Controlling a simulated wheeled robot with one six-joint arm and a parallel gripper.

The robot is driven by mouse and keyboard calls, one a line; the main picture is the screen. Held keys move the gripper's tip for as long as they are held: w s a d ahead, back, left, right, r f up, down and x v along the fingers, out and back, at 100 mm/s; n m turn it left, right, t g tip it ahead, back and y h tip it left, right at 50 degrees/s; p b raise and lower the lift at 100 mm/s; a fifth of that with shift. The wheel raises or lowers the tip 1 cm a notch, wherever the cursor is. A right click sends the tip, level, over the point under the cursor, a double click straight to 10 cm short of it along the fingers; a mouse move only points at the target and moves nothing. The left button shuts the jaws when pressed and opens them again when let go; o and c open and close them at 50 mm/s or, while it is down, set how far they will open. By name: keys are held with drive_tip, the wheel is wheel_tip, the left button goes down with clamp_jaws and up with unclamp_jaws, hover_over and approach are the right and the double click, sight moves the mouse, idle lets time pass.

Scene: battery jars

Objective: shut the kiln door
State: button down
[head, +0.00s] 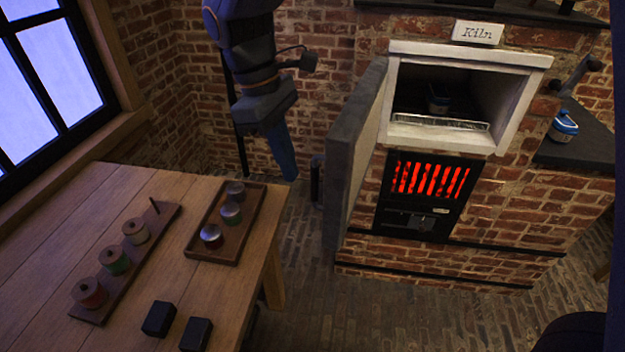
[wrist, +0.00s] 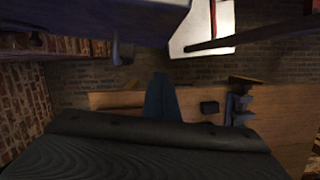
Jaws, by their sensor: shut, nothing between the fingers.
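The kiln (head: 470,75) is a brick oven with a pale frame around its mouth. Its kiln door (head: 352,165) is a thick grey slab, swung wide open at the left of the mouth and seen nearly edge-on. My gripper (head: 287,168) is shut and empty, pointing down to the left of the door, with a gap between them in the picture. Its blue fingers also show in the wrist view (wrist: 160,100).
A wooden table (head: 60,225) at the left holds a tray (head: 195,247) of lidded jars, a rack of spools (head: 114,262) and two black blocks (head: 158,319). A blue jar (head: 563,128) stands on the right ledge. The brick floor before the kiln is clear.

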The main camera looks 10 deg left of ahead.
drive_tip(key=s+d+f+p, duration=0.1)
drive_tip(key=d+f+p, duration=0.1)
drive_tip(key=d+f, duration=0.1)
drive_tip(key=shift+s+d+f+p, duration=0.15)
drive_tip(key=shift+d+f+p, duration=0.2)
drive_tip(key=shift+d, duration=0.5)
drive_tip(key=shift+d, duration=0.1)
